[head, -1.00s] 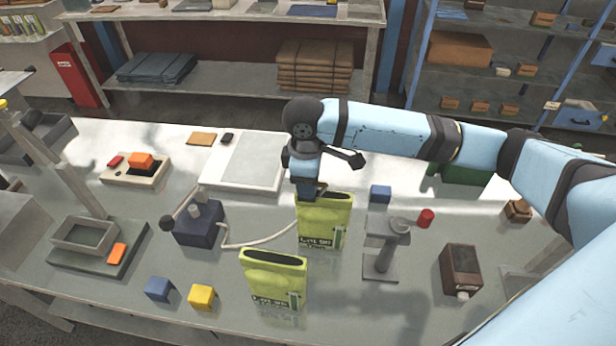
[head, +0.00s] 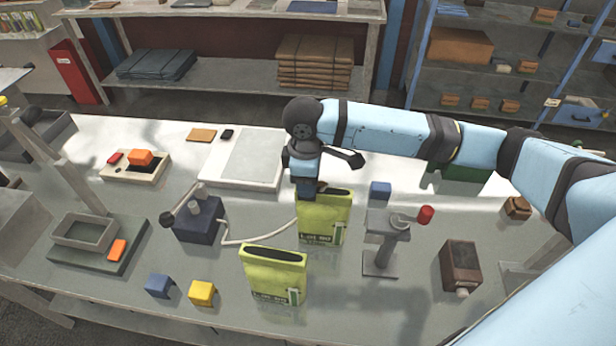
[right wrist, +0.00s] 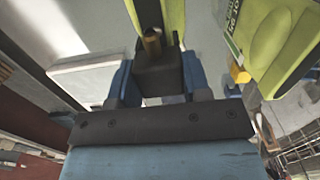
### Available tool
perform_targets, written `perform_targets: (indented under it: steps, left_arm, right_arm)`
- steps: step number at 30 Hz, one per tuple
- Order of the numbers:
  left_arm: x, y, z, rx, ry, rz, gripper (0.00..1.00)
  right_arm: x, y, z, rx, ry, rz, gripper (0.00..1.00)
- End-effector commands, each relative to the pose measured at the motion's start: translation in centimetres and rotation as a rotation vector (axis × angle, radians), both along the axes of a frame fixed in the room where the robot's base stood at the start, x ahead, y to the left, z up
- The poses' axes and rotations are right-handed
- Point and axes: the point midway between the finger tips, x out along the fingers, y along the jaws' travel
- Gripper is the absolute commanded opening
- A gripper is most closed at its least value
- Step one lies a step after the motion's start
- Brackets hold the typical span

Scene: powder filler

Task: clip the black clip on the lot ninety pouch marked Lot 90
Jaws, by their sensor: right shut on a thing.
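Two yellow-green pouches stand upright on the table. The far pouch (head: 324,222) has a small label that looks like Lot 90. The near pouch (head: 274,275) stands in front of it, and its label is too small to read surely. My right gripper (head: 307,188) is at the top left of the far pouch. In the right wrist view its fingers (right wrist: 158,82) are shut on the black clip (right wrist: 160,70), whose brass-coloured tip is against or just before a pouch edge (right wrist: 173,15). I cannot tell whether the clip grips the pouch. My left gripper is not in view.
A grey stand (head: 381,250) and a red cylinder (head: 427,215) are right of the far pouch. A dark blue device (head: 198,220) with a pale cable is on the left. Blue (head: 158,286) and yellow (head: 202,293) blocks lie at the front. A white board (head: 243,160) lies behind.

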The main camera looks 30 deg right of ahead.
Motion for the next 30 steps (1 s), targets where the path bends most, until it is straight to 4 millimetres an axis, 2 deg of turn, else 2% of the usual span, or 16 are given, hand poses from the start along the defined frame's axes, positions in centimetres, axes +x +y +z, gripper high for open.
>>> perform_targets:
  steps: [13,14,17,26,30]
  left_arm:
    - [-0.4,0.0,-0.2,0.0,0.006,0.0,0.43]
    - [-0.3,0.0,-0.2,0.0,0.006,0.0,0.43]
    - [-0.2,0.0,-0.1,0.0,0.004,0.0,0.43]
    - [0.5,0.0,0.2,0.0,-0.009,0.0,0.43]
    - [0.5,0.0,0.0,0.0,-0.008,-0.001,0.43]
  right_arm:
    - [0.0,0.0,-0.7,-0.001,-0.001,0.0,0.08]
    - [0.0,0.0,-0.7,0.0,-0.001,0.0,0.48]
    - [0.0,0.0,-0.7,0.0,-0.001,0.0,0.71]
    - [0.0,0.0,-0.6,0.0,-0.001,0.0,0.74]
    - [0.1,0.1,0.5,0.002,-0.003,0.0,0.74]
